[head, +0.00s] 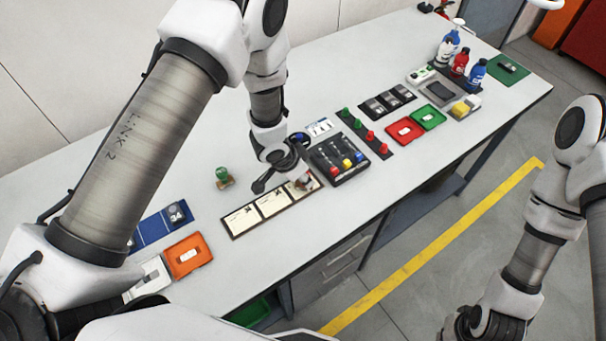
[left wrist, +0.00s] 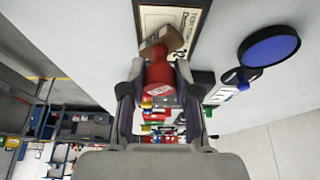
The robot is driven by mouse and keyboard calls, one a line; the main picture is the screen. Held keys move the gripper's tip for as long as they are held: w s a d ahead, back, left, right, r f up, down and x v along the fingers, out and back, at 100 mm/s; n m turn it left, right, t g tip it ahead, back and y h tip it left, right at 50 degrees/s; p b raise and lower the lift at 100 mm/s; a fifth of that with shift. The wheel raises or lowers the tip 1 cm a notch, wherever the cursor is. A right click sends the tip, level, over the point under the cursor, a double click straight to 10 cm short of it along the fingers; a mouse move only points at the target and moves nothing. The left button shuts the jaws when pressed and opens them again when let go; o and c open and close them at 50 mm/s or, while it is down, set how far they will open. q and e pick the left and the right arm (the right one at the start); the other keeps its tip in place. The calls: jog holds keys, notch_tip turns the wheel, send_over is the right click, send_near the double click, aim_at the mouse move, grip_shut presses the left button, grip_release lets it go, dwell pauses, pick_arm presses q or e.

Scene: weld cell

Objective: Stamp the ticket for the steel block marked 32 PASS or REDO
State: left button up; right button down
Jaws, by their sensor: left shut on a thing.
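My left gripper (head: 283,180) is shut on a red-handled stamp (left wrist: 160,72) with a wooden base. The stamp shows small in the head view (head: 303,184), over the right end of a row of three cream tickets (head: 273,203) in a dark frame. In the left wrist view its base covers part of that ticket (left wrist: 165,20); I cannot tell whether it touches. A green-handled stamp (head: 223,176) stands on the table behind the tickets. A dark steel block (head: 177,213) sits on a blue mat; its number looks like 34. My right gripper (head: 462,325) is low at right, its fingers unclear.
An orange tray (head: 190,256) is at the near left. A black rack (head: 339,160) with coloured pieces stands right of the tickets. Red (head: 404,131) and green (head: 428,117) trays and bottles (head: 460,62) lie farther right. The table is clear around the green stamp.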

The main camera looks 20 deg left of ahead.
pick_arm(q)
jog(key=shift+s+f, duration=0.1)
dwell(0.3)
notch_tip(320, 180, up, 6)
jog(key=p, duration=0.5)
jog(key=shift+f, duration=0.25)
jog(key=shift+r+p, duration=0.7)
jog(key=shift+r, duration=0.1)
